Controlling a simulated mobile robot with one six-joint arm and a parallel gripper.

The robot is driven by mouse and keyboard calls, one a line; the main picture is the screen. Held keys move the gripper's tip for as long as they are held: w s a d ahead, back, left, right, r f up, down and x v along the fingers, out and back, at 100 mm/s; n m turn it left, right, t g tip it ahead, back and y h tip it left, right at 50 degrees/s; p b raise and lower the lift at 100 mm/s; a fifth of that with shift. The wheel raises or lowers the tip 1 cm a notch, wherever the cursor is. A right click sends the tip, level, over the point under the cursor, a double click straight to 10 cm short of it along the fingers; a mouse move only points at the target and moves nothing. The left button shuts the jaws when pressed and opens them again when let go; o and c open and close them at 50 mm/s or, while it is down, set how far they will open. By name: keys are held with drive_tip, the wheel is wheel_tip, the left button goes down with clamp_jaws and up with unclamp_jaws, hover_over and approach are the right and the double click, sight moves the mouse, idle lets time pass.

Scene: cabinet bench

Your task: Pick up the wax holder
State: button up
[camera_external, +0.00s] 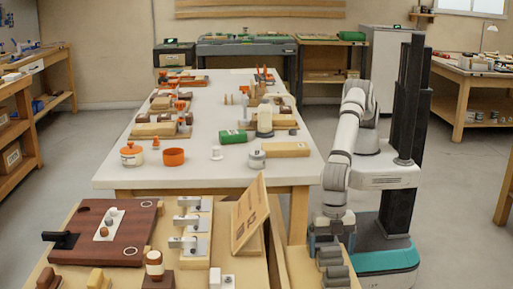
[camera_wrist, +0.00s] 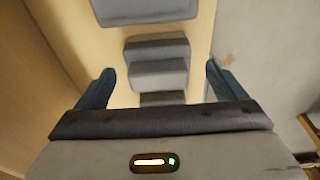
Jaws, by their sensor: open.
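Nothing is labelled as the wax holder; a grey stepped block (camera_wrist: 158,73) is the likeliest match, though I cannot be sure. It lies on a pale wooden surface, between my two fingers as seen in the wrist view. In the external view, grey blocks (camera_external: 334,274) sit in a row at the front right bench edge, just below my gripper (camera_external: 330,238). My gripper also shows in the wrist view (camera_wrist: 159,70), with its blue-grey fingers wide apart and pointing down. No contact with the block is visible. The block's lower end is partly hidden by my gripper body.
A tilted wooden board (camera_external: 250,214) stands just left of my gripper. A dark red-brown board (camera_external: 105,232) and metal clamps (camera_external: 190,222) lie further left. Another grey piece (camera_wrist: 150,10) lies beyond the block. A white table (camera_external: 220,180) with several items stands behind.

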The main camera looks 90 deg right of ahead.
sight(331, 248)
drive_tip(key=f, duration=0.3)
drive_tip(key=shift+w+a, duration=0.1)
drive_tip(key=shift+a, duration=0.15)
drive_tip(key=c, duration=1.2)
drive_tip(key=shift+o, duration=0.2)
drive_tip(key=shift+r, duration=0.1)
